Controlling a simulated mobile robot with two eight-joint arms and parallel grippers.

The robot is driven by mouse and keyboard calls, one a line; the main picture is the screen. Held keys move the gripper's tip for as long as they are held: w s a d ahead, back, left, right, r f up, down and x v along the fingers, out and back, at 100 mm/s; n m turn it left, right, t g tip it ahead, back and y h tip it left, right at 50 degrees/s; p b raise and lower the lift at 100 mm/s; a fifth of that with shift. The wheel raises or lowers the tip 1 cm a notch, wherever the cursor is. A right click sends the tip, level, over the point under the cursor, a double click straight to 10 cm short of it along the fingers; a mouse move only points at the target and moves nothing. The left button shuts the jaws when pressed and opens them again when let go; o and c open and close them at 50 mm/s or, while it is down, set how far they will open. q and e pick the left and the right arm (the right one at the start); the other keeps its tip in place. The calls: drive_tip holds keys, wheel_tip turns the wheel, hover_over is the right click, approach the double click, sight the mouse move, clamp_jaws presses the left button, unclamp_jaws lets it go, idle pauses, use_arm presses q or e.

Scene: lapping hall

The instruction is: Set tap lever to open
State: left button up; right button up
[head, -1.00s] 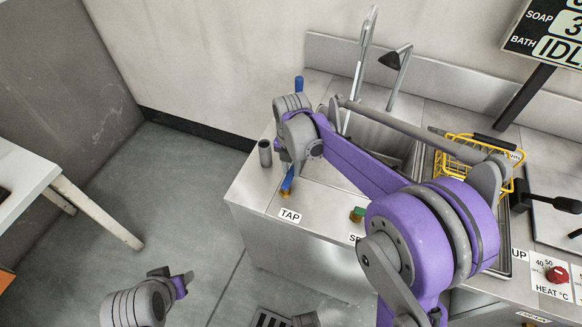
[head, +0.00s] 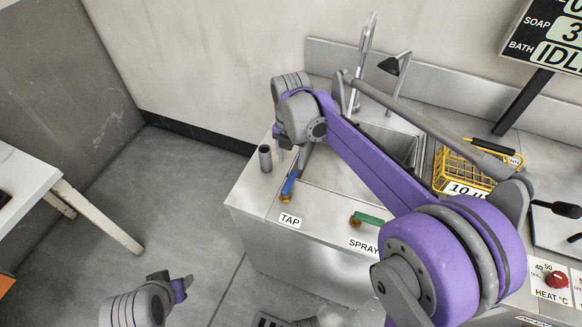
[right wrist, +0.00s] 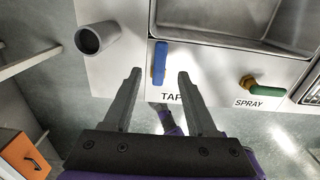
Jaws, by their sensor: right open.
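The blue tap lever (head: 289,183) stands on a brass base just behind the TAP label (head: 290,220), near the front left of the sink counter. In the right wrist view the lever (right wrist: 160,60) points from its base toward the sink edge. My right gripper (head: 291,165) is just above and behind the lever in the head view. Its jaws (right wrist: 159,75) are open and empty, with the lever ahead between the fingertip lines, apart from both. What seems to be my left gripper (head: 178,284) is low at the left; its jaws are unclear.
A green spray lever (head: 371,218) lies to the right on the counter. A grey cup (head: 265,158) stands at the left edge. The sink basin (head: 390,140), tall faucet (head: 361,65) and yellow basket (head: 462,168) are behind and right. A white table (head: 22,185) is at far left.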

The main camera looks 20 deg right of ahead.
drive_tip(key=shift+r, duration=1.95)
drive_tip(key=s+d+f+m+t+p, duration=0.1)
drive_tip(key=s+f+m+t, duration=0.1)
drive_tip(key=s+m, duration=0.8)
drive_tip(key=s+d+f+m+t+p, duration=0.1)
drive_tip(key=s+f+m+t+p, duration=0.1)
drive_tip(key=s+m, duration=0.9)
drive_tip(key=m+t, duration=0.1)
drive_tip(key=m, duration=0.6)
drive_tip(key=shift+s+d+f, duration=0.15)
drive_tip(key=shift+s+d, duration=0.15)
drive_tip(key=shift+c, duration=0.6)
